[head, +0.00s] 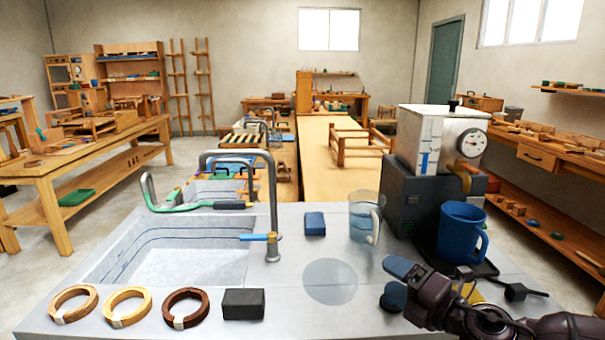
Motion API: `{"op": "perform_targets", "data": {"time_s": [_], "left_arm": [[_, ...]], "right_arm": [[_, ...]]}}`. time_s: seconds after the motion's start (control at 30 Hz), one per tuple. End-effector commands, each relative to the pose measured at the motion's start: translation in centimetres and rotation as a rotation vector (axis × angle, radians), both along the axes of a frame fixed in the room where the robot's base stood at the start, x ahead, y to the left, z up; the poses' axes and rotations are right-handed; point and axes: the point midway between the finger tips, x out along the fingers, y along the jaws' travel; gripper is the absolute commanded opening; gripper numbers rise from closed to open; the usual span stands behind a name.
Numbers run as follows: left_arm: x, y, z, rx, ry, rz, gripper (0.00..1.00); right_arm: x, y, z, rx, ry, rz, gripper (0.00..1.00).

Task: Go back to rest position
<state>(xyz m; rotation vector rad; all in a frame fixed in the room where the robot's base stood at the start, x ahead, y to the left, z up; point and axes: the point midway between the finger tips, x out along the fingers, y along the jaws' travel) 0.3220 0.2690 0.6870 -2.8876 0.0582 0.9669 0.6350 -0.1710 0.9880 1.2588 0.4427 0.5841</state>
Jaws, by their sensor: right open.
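My right gripper (398,283) reaches in from the lower right over the front right of the grey counter (330,215). Its two blue-tipped fingers are apart, with nothing between them. It is in front and to the left of a blue mug (460,232), apart from it in the picture. The mug is upright by the foot of a machine with a white top and a dial (435,142). My left gripper is out of view.
A clear pitcher (363,217) and a blue block (315,223) stand mid-counter. A sink (185,250) with a tall faucet (272,200) is at left. Several wooden rings (128,306) and a black block (243,304) line the front edge. A round disc area (330,281) is bare.

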Motion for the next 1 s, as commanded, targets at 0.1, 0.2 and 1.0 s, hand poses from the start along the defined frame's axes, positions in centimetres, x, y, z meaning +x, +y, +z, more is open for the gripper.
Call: {"op": "perform_targets", "data": {"time_s": [0.1,0.2,1.0], "left_arm": [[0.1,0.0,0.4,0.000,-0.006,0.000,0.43],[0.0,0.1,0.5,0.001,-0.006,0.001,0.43],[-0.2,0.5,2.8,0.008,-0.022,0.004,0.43]], "right_arm": [[-1.3,0.7,-1.8,0.208,0.165,-0.060,0.68],[-2.3,0.7,-3.5,0.366,0.294,-0.113,0.68],[-19.5,-7.8,-20.1,1.381,0.947,-0.724,0.68]]}}
